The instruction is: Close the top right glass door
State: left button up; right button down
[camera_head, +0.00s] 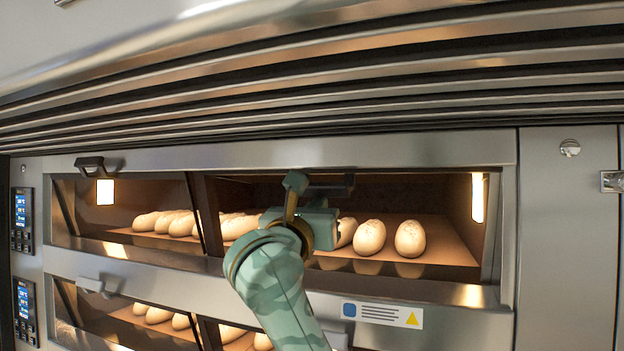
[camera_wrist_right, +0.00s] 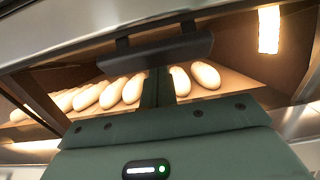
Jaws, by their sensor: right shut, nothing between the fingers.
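The top right glass door (camera_wrist_right: 222,108) belongs to the upper oven deck. Its dark bar handle (camera_wrist_right: 160,52) crosses the upper middle of the right wrist view, and a piece of it shows behind my arm in the head view (camera_head: 343,183). The clear pane is hard to make out, so I cannot tell its exact angle. My right gripper (camera_wrist_right: 157,88) is shut and empty, its fingers pointing up at the handle's underside. I cannot tell whether they touch it. My left gripper is not in view.
Several loaves (camera_head: 410,239) lie inside the lit upper deck. The top left door's handle (camera_head: 89,163) is at the left. A lower deck (camera_head: 150,322) with more loaves lies below. Control panels (camera_head: 22,220) stand at far left, and a steel panel (camera_head: 567,240) at right.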

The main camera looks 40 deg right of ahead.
aim_at(316, 183)
jog(key=shift+r+p, duration=0.8)
jog(key=shift+r, duration=0.15)
jog(key=shift+s+a+r+p, duration=0.15)
jog(key=shift+a+r+p, duration=0.15)
jog(key=shift+r, duration=0.2)
jog(key=shift+s+a+r+p, duration=0.1)
jog(key=shift+a+r+p, duration=0.15)
jog(key=shift+r, duration=0.2)
jog(key=shift+d+r, duration=0.15)
jog(key=shift+r, duration=0.05)
jog(key=shift+w+d+r+p, duration=0.25)
jog(key=shift+d+p, duration=0.35)
jog(key=shift+p, duration=0.05)
jog(key=shift+r, duration=0.15)
jog(key=shift+a, duration=0.2)
jog(key=r+v, duration=0.1)
jog(key=v, duration=0.9)
jog(key=shift+s+a+b, duration=0.15)
jog(key=shift+a+b, duration=0.2)
jog(key=shift+b, duration=0.05)
